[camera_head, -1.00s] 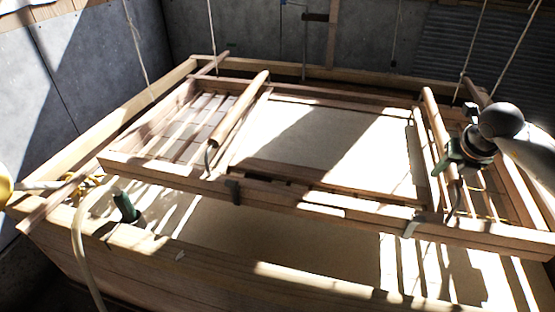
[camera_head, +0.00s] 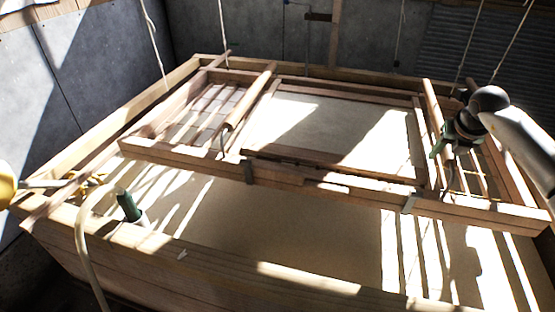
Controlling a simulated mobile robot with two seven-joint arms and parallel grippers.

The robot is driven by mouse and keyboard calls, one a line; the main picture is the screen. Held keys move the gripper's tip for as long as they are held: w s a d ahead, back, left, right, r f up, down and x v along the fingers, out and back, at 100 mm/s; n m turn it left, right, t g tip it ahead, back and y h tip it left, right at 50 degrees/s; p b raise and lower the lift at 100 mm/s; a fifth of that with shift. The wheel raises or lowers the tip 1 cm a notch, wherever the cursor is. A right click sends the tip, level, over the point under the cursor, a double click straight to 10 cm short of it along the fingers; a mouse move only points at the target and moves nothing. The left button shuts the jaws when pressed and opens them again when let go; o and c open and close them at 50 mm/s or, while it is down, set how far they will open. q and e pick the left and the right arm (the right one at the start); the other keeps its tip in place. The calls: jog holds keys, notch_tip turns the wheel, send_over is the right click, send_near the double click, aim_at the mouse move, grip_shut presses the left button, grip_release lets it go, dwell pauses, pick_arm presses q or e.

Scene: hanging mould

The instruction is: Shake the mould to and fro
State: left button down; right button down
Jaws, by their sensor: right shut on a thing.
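The mould is a rectangular wooden frame (camera_head: 330,190) with a pale screen in its middle and slatted ends, hanging on ropes over a wooden vat (camera_head: 230,262). A round handle bar (camera_head: 250,97) crosses it on the left and another round bar (camera_head: 433,105) on the right. My right gripper (camera_head: 447,142), with green fingers, is shut on the right bar; the fingers partly hide the bar. The mould's near rail lies over the pale contents of the vat, inside its near wall. My left gripper is not in view.
A yellow rounded thing (camera_head: 6,186) shows at the left edge. Ropes (camera_head: 153,45) rise from the mould. Grey walls stand behind and left.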

jog(key=s, duration=0.2)
jog(key=s+a, duration=0.1)
jog(key=s, duration=0.4)
jog(key=shift+s+a+p, duration=0.3)
jog(key=shift+s+a, duration=0.05)
jog(key=shift+a, duration=0.05)
jog(key=w, duration=0.2)
jog(key=w+d, duration=0.1)
jog(key=w, duration=0.2)
jog(key=w+d, duration=0.1)
jog(key=w, duration=0.2)
jog(key=s, duration=0.2)
jog(key=s+a, duration=0.1)
jog(key=s, duration=0.2)
jog(key=s+a, duration=0.1)
jog(key=s, duration=0.2)
jog(key=shift+p, duration=0.4)
